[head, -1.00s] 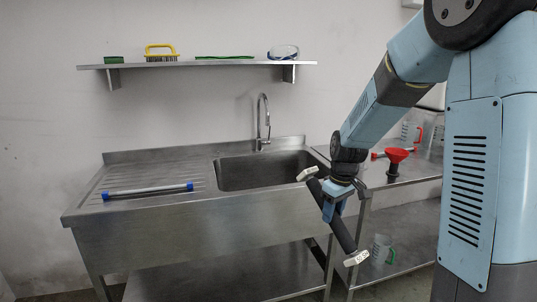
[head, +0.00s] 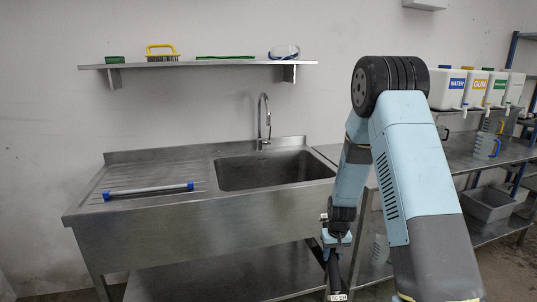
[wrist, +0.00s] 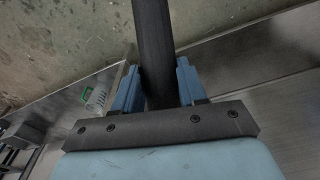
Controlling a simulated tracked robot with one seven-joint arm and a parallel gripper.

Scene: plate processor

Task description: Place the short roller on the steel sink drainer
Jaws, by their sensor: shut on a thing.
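My gripper (head: 336,243) hangs low in front of the sink's right end, right of and below the drainer. Its blue fingers are shut on the dark short roller (head: 334,272), which hangs below the fingers with a pale, marked end at the bottom of the head view. In the wrist view the roller (wrist: 153,45) passes between the two fingers (wrist: 157,88); its ends are not visible there. The ribbed steel sink drainer (head: 140,173) is left of the basin. A grey roller with blue ends (head: 148,190) lies across its front part.
The basin (head: 270,170) and tap (head: 264,125) lie between my gripper and the drainer. A wall shelf (head: 220,63) holds brushes and goggles above. A steel table (head: 470,155) with jugs and containers stands right. The drainer's back part is clear.

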